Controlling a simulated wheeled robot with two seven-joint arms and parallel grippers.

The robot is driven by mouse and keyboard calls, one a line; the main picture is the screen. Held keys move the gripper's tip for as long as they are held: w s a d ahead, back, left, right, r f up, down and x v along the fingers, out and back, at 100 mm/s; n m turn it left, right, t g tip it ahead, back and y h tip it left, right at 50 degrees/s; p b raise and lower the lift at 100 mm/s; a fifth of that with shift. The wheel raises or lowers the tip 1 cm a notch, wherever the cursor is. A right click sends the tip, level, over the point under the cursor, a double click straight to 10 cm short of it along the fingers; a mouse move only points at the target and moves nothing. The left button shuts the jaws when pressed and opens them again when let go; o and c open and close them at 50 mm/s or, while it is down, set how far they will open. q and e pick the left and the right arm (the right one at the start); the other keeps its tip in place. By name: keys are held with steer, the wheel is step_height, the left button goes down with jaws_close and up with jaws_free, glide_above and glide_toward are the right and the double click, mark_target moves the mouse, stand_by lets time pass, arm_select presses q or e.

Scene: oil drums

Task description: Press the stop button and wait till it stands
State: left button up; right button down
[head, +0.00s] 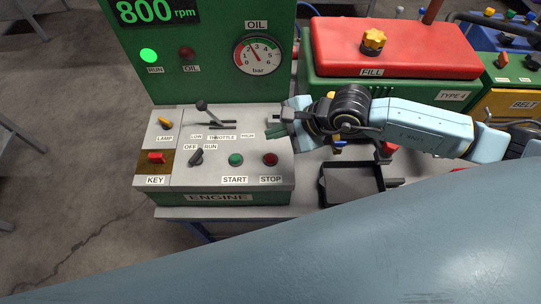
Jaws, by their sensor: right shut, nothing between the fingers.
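The red STOP button (270,159) is on the right of the sloped grey engine panel (215,179), uncovered. The green START button (236,159) is left of it. The display (155,10) reads 800 rpm, and the green RUN lamp (148,55) is lit. My right gripper (276,121) is shut and empty. In the picture it shows above the STOP button, by the panel's upper right edge, and apart from the button. My left gripper is not in view.
The throttle lever (207,110) and OFF/RUN switch (196,156) stand left of my right gripper. The red OIL lamp (187,52) looks dark. The oil gauge (257,55) is behind. A red-topped FILL box (393,48) and a dark tray (352,184) are right.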

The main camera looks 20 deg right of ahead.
steer(key=b, duration=0.4)
glide_above(275, 158)
step_height(275, 158, down, 6)
steer(key=shift+f, duration=0.2)
steer(key=shift+f+b, duration=0.45)
steer(key=shift+b, duration=0.05)
steer(key=shift+f, duration=0.15)
stand_by(1.1)
steer(key=shift+f+b, duration=0.3)
steer(key=shift+b, duration=0.15)
steer(key=shift+f+b, duration=0.55)
stand_by(0.5)
stand_by(1.0)
steer(key=shift+r+p, duration=0.7)
steer(key=shift+r, duration=0.3)
steer(key=shift+r+p, duration=1.65)
steer(key=shift+r, duration=0.85)
